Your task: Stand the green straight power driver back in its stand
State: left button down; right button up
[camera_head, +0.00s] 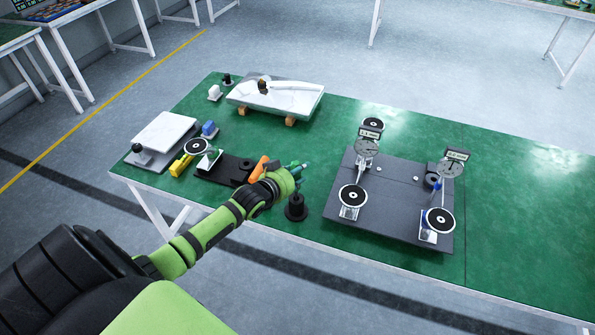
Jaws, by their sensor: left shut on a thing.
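My left gripper (286,179) is shut on the green straight power driver (299,168), which shows as a small dark-green body at the fingertips, apparently tilted, its end pointing right. Much of the driver is hidden by the gripper. A black round-based holder (296,209), which looks like a stand, is on the green table just below and in front of the gripper. The driver appears above it and apart from it. My right gripper is not in view.
An orange tool (259,168) stands by a black tray (217,175) left of the gripper. A dark grey plate (400,232) with dial gauges lies to the right. A white slab (298,104) on wooden blocks is behind. The table's right side (525,220) is clear.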

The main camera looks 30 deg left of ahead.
aim_at(297, 190)
pick_arm(q)
jog(key=shift+f+b, duration=1.7)
jog(key=shift+f, duration=0.6)
dwell(0.6)
dwell(0.5)
jog(key=c, duration=0.6)
grip_release()
jog(key=shift+c, duration=0.2)
jog(key=shift+f, duration=0.15)
jog(key=shift+p+v, duration=1)
jog(key=p+v, duration=0.3)
jog(key=v, duration=0.1)
jog(key=shift+p, duration=0.35)
